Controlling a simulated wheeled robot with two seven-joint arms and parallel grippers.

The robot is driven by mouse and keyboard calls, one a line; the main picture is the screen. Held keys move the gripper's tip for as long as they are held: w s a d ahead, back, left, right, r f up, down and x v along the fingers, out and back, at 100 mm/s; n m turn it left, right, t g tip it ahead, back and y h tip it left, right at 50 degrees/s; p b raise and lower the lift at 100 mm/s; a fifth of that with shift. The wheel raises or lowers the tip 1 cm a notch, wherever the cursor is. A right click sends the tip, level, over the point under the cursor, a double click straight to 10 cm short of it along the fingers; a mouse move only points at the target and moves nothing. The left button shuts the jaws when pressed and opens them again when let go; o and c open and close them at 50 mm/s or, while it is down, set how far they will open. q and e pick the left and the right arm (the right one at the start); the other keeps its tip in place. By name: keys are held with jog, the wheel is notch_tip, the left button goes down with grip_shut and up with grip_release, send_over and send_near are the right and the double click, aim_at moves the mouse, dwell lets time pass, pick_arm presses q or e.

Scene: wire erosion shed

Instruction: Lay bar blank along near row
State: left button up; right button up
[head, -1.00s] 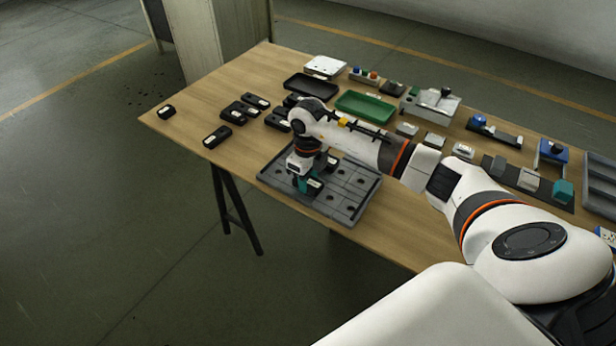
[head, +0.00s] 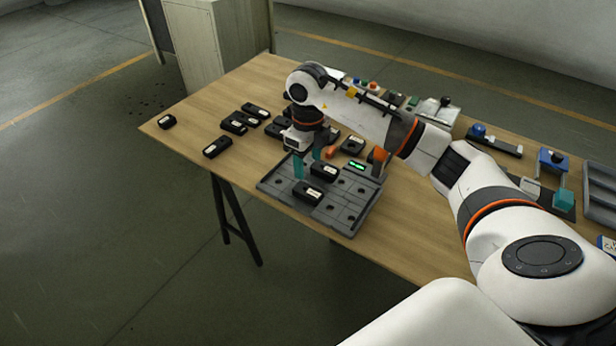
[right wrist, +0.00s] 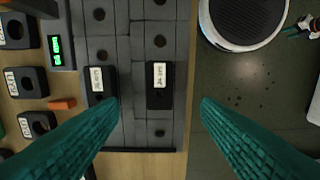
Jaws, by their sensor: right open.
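A black bar blank (head: 307,194) with a white label lies on the grey slotted plate (head: 343,213), lengthwise along its near edge. It also shows in the right wrist view (right wrist: 160,97), flat on the plate, label upward, centred between my fingers. A second labelled black block (head: 325,171) lies one row farther in; it shows in the right wrist view (right wrist: 97,98) partly behind my left-hand finger. My right gripper (head: 307,164), with teal fingers, is open and empty above the plate, apart from both blocks.
Several labelled black blocks (head: 217,147) lie on the wooden table (head: 185,137) left of and behind the plate. Other fixtures (head: 554,160) stand at the right.

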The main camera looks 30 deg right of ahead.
jog(key=shift+r, duration=1.5)
